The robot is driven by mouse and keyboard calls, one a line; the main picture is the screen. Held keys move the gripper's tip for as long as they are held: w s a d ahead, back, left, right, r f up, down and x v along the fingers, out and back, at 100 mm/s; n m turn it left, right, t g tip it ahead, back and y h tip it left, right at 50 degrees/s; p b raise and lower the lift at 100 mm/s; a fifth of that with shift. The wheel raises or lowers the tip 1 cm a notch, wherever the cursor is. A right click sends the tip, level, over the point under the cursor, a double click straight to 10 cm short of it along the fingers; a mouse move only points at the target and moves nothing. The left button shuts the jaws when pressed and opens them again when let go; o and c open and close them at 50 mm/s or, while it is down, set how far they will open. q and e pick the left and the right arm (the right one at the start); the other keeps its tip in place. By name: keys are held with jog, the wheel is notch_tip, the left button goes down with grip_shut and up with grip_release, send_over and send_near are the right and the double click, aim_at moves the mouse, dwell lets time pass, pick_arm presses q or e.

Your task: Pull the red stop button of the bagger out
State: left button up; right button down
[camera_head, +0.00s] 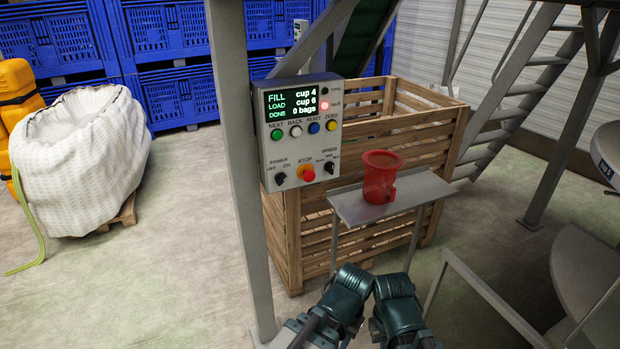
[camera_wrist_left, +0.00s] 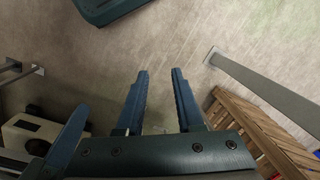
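The red stop button (camera_head: 307,174) sits on its yellow base at the lower middle of the bagger's grey control box (camera_head: 300,130), under the STOP label. From this angle I cannot tell whether it is pushed in or out. My left gripper (camera_head: 345,292) is low in the head view, below and right of the box and well apart from the button. In the left wrist view my left gripper's fingers (camera_wrist_left: 160,73) stand apart with only floor between them. My right gripper (camera_head: 397,302) is close beside it; its fingers cannot be made out.
The box's screen (camera_head: 292,101) is lit, with a red lamp beside it. A grey post (camera_head: 238,150) stands at the box's left. A red cup (camera_head: 381,178) stands on a small grey shelf (camera_head: 348,209) at the right. A wooden crate (camera_head: 285,230) is behind.

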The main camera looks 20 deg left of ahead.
pick_arm(q)
jog(key=shift+o, duration=1)
jog(key=shift+w, duration=0.1)
jog(key=o, duration=0.5)
jog(key=w+a+m+t+y, duration=0.1)
jog(key=w, duration=0.2)
jog(key=w+a+m+y+b, duration=0.1)
jog(key=w+a, duration=0.1)
jog(key=w+a+m+t+y, duration=0.1)
jog(key=w, duration=0.2)
jog(key=shift+w+a+r+t, duration=0.3)
jog(key=shift+a, duration=0.05)
jog(key=shift+o, duration=0.2)
jog(key=m+t+y+b, duration=0.3)
jog(key=m+t+y, duration=0.4)
jog(key=m+t, duration=0.85)
send_near(310, 177)
jog(key=w+a+r+m+g, duration=0.1)
jog(key=w+a, duration=0.1)
jog(key=w, duration=0.1)
jog(key=w+a+m+g, duration=0.1)
jog(key=w, duration=0.2)
jog(key=w+a+r+m+g, duration=0.1)
jog(key=w+a, duration=0.1)
jog(key=w, duration=0.1)
jog(key=shift+a+r+g, duration=0.3)
jog(key=shift+r+g, duration=0.05)
grip_shut()
